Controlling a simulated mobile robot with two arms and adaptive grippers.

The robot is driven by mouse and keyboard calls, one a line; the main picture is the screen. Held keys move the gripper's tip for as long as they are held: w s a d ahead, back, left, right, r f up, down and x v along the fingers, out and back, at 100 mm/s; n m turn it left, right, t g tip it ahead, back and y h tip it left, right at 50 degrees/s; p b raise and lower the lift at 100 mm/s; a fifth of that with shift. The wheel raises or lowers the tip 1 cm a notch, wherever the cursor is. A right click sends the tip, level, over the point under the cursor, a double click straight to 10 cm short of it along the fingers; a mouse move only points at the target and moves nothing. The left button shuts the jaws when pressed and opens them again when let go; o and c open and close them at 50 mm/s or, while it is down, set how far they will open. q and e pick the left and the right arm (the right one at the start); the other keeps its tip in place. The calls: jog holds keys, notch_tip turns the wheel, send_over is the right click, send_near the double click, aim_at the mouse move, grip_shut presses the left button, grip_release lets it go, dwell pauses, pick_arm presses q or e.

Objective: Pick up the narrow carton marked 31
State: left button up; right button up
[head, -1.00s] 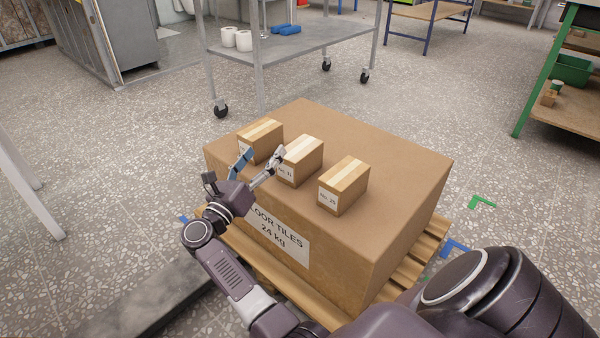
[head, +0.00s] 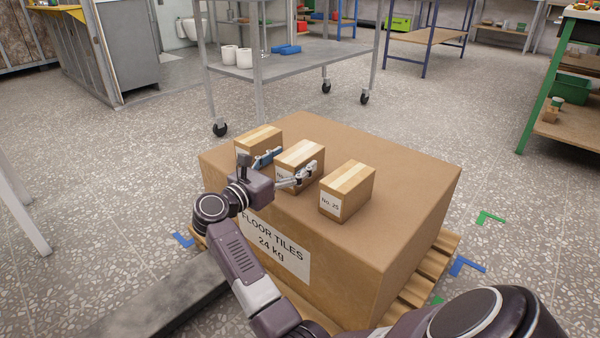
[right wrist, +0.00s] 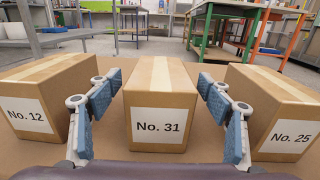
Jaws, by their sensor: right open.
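The narrow carton marked No. 31 (right wrist: 160,88) stands upright in the middle of three cartons. In the head view it is the middle carton (head: 301,152), its label partly hidden by my gripper. My right gripper (head: 287,166) is open, with one finger on each side of this carton's near part. In the right wrist view its blue-padded fingers stand in the gaps beside the carton, with a little room on both sides. My left gripper is not in view.
Carton No. 12 (right wrist: 42,98) stands to the left and carton No. 25 (right wrist: 275,105) to the right, both close to my fingers. All stand on a large floor-tiles box (head: 405,195) on a wooden pallet (head: 437,262). A wheeled metal table (head: 290,62) is behind.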

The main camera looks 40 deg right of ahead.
jog(key=shift+w+d, duration=0.15)
jog(key=shift+d, duration=0.7)
jog(key=c, duration=1.5)
jog(key=shift+c, duration=0.6)
jog(key=shift+r, duration=0.2)
